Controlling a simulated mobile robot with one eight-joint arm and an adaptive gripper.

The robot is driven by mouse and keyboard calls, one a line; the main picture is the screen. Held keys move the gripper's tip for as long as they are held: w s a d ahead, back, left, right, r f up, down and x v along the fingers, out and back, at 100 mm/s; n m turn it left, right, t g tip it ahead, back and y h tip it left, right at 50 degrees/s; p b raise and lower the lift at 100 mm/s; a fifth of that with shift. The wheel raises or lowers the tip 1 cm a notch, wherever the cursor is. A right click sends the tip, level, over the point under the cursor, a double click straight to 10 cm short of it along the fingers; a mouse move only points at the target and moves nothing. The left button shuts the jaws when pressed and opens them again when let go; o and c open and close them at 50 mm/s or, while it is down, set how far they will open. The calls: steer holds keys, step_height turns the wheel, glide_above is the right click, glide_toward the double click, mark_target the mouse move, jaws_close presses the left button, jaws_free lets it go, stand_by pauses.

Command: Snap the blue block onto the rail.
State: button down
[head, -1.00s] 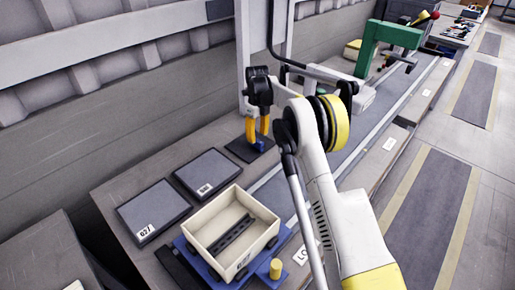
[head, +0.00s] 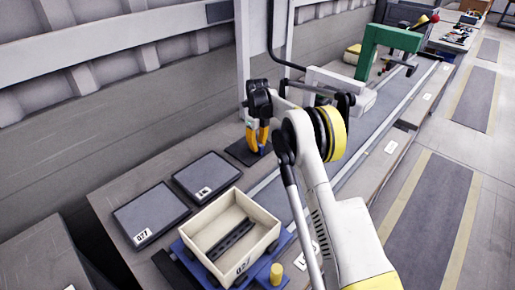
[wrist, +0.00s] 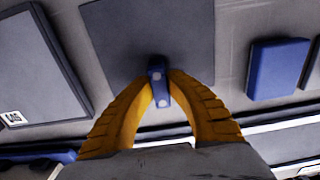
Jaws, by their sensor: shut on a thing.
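My gripper (head: 257,141) has orange fingers and points down over a dark square pad (head: 240,153) on the bench. In the wrist view, the fingertips (wrist: 158,85) are shut on a small blue block (wrist: 157,68) with pale round spots. The block stands out between the tips, over the dark pad (wrist: 120,40); I cannot tell whether it touches the pad. In the head view the block is hidden by the fingers. A long black slotted piece, apparently the rail (head: 231,238), lies inside a cream open bin (head: 262,222) at the front, well away from my gripper.
The bin sits on a blue base with a yellow cylinder (head: 277,272) beside it. Two dark flat panels (head: 150,212) (head: 205,174) lie left of the bin. A white frame stands behind my gripper, and a green machine (head: 372,45) is farther along. A blue box (wrist: 277,68) shows in the wrist view.

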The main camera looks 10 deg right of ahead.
steer(key=shift+s+r+p, duration=0.1)
steer(key=shift+r+p, duration=1.55)
steer(key=shift+r, duration=1.35)
steer(key=s+d+r, duration=0.2)
steer(key=s+d, duration=0.4)
steer(key=s, duration=0.4)
steer(key=s+d+r+p, duration=0.1)
steer(key=s+d+r, duration=0.2)
steer(key=s+d, duration=0.4)
steer(key=s+d+r+p, duration=0.1)
steer(key=s+d+r, duration=0.2)
steer(key=s+d, duration=0.4)
steer(key=s, duration=0.5)
steer(key=shift+s, duration=0.4)
